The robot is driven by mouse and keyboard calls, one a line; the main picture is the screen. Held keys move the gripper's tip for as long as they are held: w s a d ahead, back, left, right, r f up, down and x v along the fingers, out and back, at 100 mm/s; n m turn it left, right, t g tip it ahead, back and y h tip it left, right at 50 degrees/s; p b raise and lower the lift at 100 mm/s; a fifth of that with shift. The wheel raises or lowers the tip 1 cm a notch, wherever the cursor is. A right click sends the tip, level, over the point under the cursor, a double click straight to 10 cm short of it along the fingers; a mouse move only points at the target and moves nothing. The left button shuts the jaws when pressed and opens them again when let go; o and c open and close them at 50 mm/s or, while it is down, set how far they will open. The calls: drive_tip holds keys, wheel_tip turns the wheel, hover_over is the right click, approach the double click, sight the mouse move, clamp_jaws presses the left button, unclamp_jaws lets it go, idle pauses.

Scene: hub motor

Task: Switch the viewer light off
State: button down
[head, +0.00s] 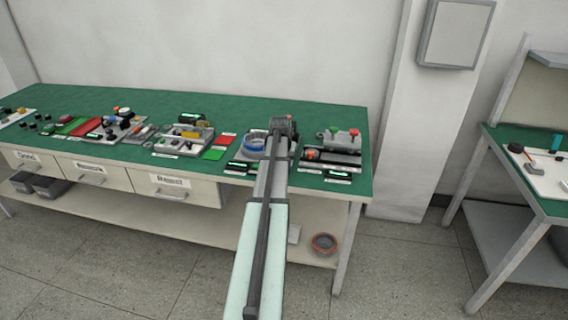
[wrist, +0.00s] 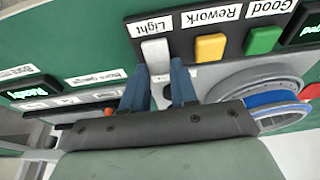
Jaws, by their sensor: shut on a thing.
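The light switch (wrist: 155,52) is a pale grey lever on a dark panel, under a white label reading "Light" in the wrist view. My gripper (wrist: 159,78) has its two blue fingers on either side of the lever's near end, shut on it. In the head view my gripper (head: 284,125) is over the green bench at the station with the blue ring, and the switch is hidden behind it. I cannot tell from the lever whether the light is on or off.
A yellow "Rework" button (wrist: 209,47) and a green "Good" button (wrist: 263,40) sit beside the switch. A grey holder with a blue ring (wrist: 268,98) is close to the right finger. A "Ready" display (wrist: 27,89) is at the left. Other fixtures crowd the green bench (head: 225,108).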

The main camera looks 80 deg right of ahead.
drive_tip(key=c, duration=0.9)
unclamp_jaws()
drive_tip(key=shift+r, duration=0.15)
drive_tip(key=v, duration=1.3)
drive_tip(key=shift+a+r, duration=0.1)
drive_tip(key=shift+r, duration=0.2)
